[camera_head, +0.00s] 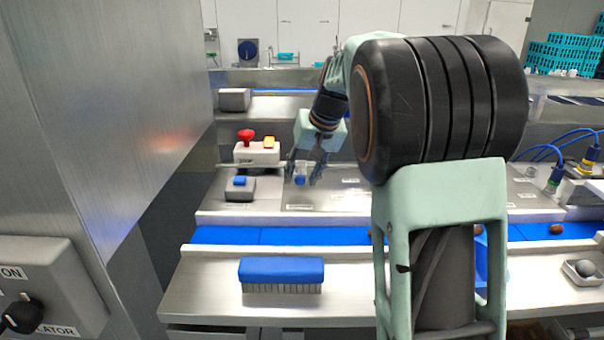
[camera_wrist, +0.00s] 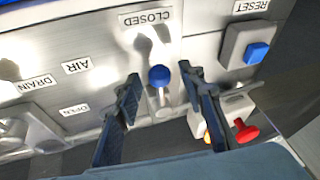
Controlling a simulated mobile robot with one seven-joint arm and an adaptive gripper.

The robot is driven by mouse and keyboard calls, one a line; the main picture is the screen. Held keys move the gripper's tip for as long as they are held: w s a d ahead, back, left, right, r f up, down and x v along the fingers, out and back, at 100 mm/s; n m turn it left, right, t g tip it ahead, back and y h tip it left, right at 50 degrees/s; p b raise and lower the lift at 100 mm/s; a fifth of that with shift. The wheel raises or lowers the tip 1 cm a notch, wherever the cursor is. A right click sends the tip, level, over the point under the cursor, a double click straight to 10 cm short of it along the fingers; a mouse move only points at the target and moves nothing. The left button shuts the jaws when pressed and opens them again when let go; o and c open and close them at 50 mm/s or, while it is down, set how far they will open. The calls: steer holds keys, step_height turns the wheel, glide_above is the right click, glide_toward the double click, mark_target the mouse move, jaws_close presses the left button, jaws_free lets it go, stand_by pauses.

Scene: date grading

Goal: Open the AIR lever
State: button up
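The AIR lever (camera_wrist: 159,76) has a round blue knob and stands on a metal panel near the CLOSED label (camera_wrist: 145,18). The AIR label (camera_wrist: 76,66) and OPEN label (camera_wrist: 73,110) lie to its left in the wrist view, which shows the lettering upside down. The blue knob also shows in the head view (camera_head: 300,180). My gripper (camera_wrist: 160,85) is open, with one finger on each side of the knob and visible gaps to it. It also shows in the head view (camera_head: 305,173), reaching down over the panel.
A blue RESET button (camera_wrist: 256,52) and a red stop button (camera_wrist: 246,132) with a yellow button stand close to the lever. The DRAIN label (camera_wrist: 36,83) is farther left. A blue brush (camera_head: 281,270) lies on the front ledge, before a blue belt (camera_head: 240,235).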

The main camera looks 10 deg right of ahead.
jaws_close()
stand_by(0.3)
steer(key=shift+d, duration=0.1)
